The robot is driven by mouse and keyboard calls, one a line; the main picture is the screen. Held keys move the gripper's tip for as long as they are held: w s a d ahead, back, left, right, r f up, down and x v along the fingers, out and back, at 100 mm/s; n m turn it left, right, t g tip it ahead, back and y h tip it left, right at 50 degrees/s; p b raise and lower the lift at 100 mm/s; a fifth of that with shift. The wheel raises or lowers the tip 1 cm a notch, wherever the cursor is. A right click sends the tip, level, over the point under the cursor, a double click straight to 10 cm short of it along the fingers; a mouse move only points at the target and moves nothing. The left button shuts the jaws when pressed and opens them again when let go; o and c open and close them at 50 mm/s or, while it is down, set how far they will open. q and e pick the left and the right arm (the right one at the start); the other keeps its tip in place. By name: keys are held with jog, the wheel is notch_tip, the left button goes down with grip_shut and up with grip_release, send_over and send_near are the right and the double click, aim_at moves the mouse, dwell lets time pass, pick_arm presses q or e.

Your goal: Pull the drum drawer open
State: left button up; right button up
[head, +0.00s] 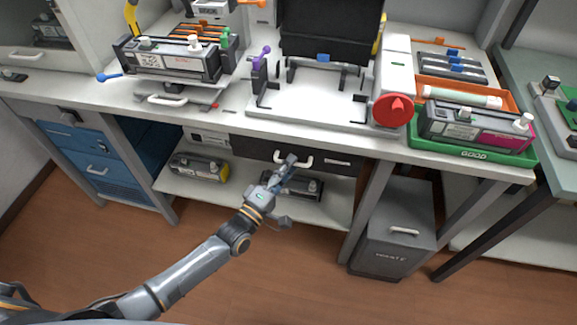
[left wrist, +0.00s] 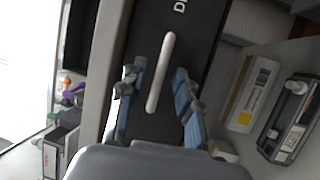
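The drum drawer (head: 250,147) has a black front under the workbench and looks closed. Its white bar handle (head: 305,161) also shows in the left wrist view (left wrist: 160,72), with the start of a label beyond it. My left gripper (head: 287,169) is in front of the drawer and partly covers the handle's left part in the head view. In the left wrist view my left gripper (left wrist: 157,84) is open, one blue-grey finger on each side of the handle, with gaps visible. I cannot tell how deep the fingers reach. My right gripper is not in view.
The lower shelf holds a cartridge (head: 200,168) and another (head: 300,188) behind my gripper. A grey waste bin (head: 392,245) stands to the right. Blue drawers (head: 85,160) are at the left. The floor (head: 290,270) in front is clear.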

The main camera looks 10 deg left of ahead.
pick_arm(q)
jog(key=shift+w, duration=0.15)
jog(key=shift+c, duration=0.2)
grip_shut()
jog(key=s+a+p, duration=0.1)
jog(key=s+p, duration=0.3)
jog(key=s, duration=2.2)
jog(key=shift+a+p, duration=0.35)
jog(key=shift+p, duration=0.05)
jog(key=shift+s, duration=0.1)
